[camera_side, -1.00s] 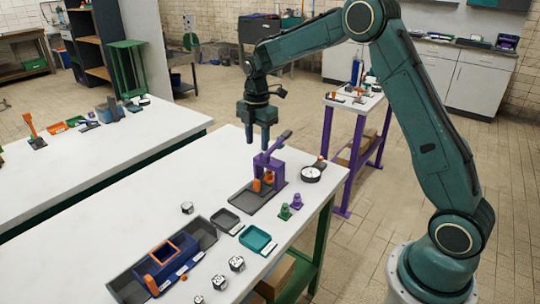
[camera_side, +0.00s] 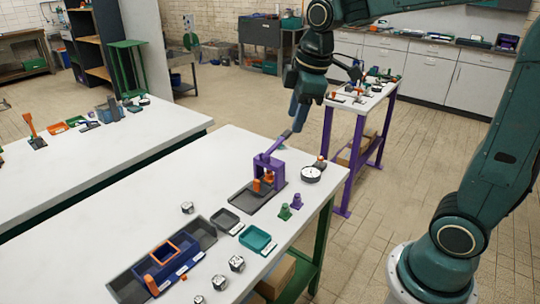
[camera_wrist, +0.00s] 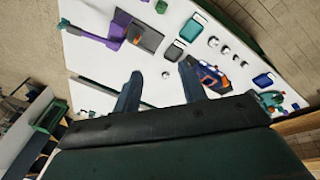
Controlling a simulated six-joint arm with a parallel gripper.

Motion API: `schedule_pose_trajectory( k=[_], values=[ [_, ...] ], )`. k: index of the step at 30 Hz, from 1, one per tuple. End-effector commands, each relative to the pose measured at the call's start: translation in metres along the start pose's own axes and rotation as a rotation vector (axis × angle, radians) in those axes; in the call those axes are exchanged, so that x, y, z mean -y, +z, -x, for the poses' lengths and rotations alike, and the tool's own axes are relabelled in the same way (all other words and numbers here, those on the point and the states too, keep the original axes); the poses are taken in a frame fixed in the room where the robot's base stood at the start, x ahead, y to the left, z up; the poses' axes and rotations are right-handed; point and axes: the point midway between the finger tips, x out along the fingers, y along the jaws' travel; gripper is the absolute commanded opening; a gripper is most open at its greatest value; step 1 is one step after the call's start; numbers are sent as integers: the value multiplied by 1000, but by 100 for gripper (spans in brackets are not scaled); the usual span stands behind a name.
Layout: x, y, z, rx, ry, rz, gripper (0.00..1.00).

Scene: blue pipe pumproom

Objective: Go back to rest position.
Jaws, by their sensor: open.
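My gripper (camera_side: 298,108) is raised above the far end of the white table, over the purple lever press, and points down at a slight tilt. It is apart from everything on the table. In the wrist view my gripper (camera_wrist: 158,85) shows two spread fingers with nothing between them but the table far below. The purple press (camera_side: 268,172) stands on a dark base with its lever slanting up to the right; it also shows in the wrist view (camera_wrist: 115,28).
The white table (camera_side: 140,210) holds a blue bin with an orange frame (camera_side: 165,262), a teal tray (camera_side: 257,240), a dark tray (camera_side: 225,220), a round dial (camera_side: 311,174) and several small metal parts. A purple-legged side table (camera_side: 345,130) stands behind. Open air surrounds my gripper.

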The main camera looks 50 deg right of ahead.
Motion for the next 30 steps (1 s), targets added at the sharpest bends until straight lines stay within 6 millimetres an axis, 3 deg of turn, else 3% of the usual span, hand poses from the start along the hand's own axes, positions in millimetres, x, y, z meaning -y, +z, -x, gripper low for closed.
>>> schedule_pose_trajectory(
  k=[6, 14, 24, 30],
  values=[
    [35, 23, 24, -50, 37, -179, 42],
    [75, 53, 38, -115, 62, -396, 42],
    [121, 90, 40, -203, 71, -659, 42],
    [133, 101, 37, -229, 69, -739, 42]
  ],
)
